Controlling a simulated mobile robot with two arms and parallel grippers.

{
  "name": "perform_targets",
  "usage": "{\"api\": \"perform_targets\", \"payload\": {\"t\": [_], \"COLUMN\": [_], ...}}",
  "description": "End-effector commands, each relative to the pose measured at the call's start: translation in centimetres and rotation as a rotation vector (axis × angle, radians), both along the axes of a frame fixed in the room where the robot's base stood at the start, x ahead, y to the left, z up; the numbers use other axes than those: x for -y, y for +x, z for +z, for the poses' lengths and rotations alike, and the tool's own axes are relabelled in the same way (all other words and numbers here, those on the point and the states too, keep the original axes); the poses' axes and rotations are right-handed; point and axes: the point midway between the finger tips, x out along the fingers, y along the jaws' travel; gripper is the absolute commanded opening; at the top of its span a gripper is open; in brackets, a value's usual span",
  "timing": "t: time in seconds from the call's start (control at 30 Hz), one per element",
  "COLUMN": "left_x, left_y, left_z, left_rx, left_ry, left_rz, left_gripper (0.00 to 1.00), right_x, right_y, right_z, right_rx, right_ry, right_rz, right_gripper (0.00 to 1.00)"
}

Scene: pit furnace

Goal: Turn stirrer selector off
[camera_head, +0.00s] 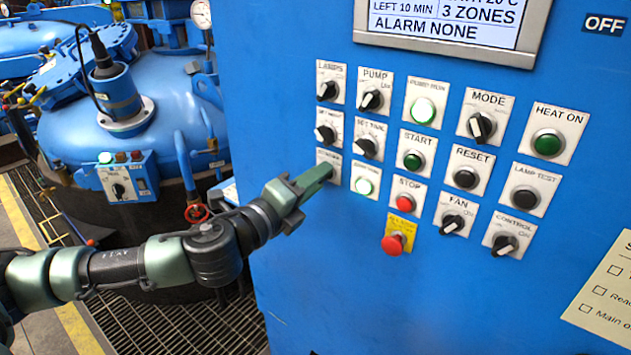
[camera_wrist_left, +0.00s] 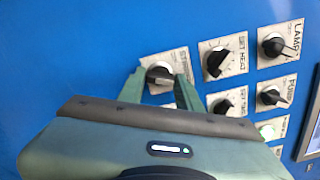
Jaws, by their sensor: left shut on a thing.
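The stirrer selector is a black rotary knob on a white label plate at the lower left of the panel's controls. In the left wrist view the selector knob (camera_wrist_left: 158,75) sits between the two fingers of my left gripper (camera_wrist_left: 160,82), and the start of its label shows above it. In the head view my left gripper (camera_head: 322,174) reaches the selector's plate (camera_head: 329,158) and hides the knob. The gripper is shut on the knob. The exact pointer direction of the knob is hard to tell. My right gripper is not in view.
The blue control cabinet (camera_head: 300,260) carries several other knobs and buttons close by, including the lit white button (camera_head: 364,185) and the red emergency button (camera_head: 394,243) on a yellow plate. Blue vessels with a red valve wheel (camera_head: 198,212) stand at left.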

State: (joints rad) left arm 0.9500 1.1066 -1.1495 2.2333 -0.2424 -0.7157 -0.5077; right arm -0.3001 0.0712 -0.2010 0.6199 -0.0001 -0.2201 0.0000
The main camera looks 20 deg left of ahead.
Motion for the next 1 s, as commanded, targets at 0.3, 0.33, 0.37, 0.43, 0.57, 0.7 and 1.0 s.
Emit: {"api": "perform_targets", "payload": {"t": [0.3, 0.33, 0.37, 0.43, 0.57, 0.7, 1.0], "left_x": [0.1, 0.1, 0.1, 0.1, 0.1, 0.1, 0.1], "left_y": [-0.1, -0.1, -0.1, -0.1, -0.1, -0.1, -0.1], "left_z": [-0.4, -0.4, -0.4, -0.3, -0.3, -0.2, -0.1], "left_rx": [-0.092, -0.102, -0.111, -0.135, -0.176, -0.219, -0.291], "left_ry": [-0.244, -0.272, -0.299, -0.362, -0.477, -0.596, -0.794], "left_rz": [-0.002, -0.002, -0.002, -0.003, -0.003, -0.002, -0.002], "left_gripper": [0.00, 0.00, 0.00, 0.00, 0.00, 0.00, 0.00], "right_x": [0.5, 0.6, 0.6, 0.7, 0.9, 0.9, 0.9], "right_y": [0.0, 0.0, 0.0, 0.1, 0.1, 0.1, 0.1], "right_z": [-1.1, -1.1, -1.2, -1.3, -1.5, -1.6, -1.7], "right_rx": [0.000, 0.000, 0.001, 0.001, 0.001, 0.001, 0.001], "right_ry": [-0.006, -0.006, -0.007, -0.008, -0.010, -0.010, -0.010], "right_rz": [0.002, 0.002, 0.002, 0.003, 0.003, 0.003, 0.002], "right_gripper": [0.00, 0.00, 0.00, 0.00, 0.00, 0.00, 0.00]}}
